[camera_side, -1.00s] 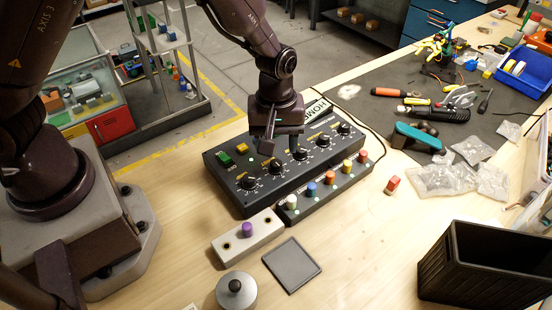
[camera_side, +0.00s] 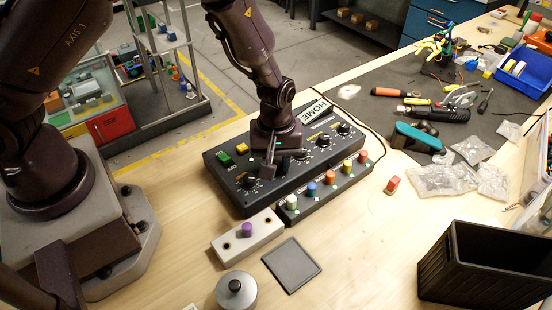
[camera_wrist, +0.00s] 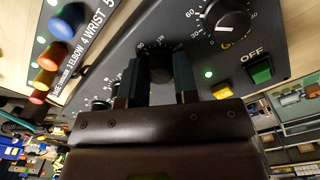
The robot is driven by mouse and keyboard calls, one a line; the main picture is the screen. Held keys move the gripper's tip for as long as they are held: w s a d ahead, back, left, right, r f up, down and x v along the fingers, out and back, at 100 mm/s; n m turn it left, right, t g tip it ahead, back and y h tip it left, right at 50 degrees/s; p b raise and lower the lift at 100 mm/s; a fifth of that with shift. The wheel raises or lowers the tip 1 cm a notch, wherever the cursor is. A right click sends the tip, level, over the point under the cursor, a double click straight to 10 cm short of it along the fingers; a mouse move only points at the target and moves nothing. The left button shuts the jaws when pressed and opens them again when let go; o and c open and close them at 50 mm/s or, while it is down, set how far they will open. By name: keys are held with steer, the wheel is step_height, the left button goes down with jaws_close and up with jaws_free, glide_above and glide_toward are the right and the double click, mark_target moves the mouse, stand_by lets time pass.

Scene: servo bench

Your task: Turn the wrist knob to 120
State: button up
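The black control box (camera_side: 226,190) lies on the bench with a row of black dial knobs. My gripper (camera_side: 279,163) is low over the second knob from the left end in the side view, hiding it. In the wrist view my gripper's two dark fingers (camera_wrist: 159,75) stand on either side of that knob (camera_wrist: 157,66); they look open, and I cannot tell if they touch it. Its pointer is hidden and only part of its scale shows. The printed strip reading "ELBOW 4 WRIST 5" suggests this is the wrist knob.
The end knob (camera_wrist: 228,18), a yellow button (camera_wrist: 222,90) and a green OFF button (camera_wrist: 261,71) are close by. A box of coloured buttons (camera_side: 331,186) runs along the near side. A grey block with a purple button (camera_side: 247,231) and a flat tray (camera_side: 291,265) lie in front.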

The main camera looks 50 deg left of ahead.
mark_target(276, 162)
steer(key=shift+m, duration=0.4)
steer(key=m, duration=0.3)
steer(key=shift+m, duration=2.4)
steer(key=o, duration=0.9)
steer(key=shift+o, duration=0.2)
step_height(276, 162, up, 13)
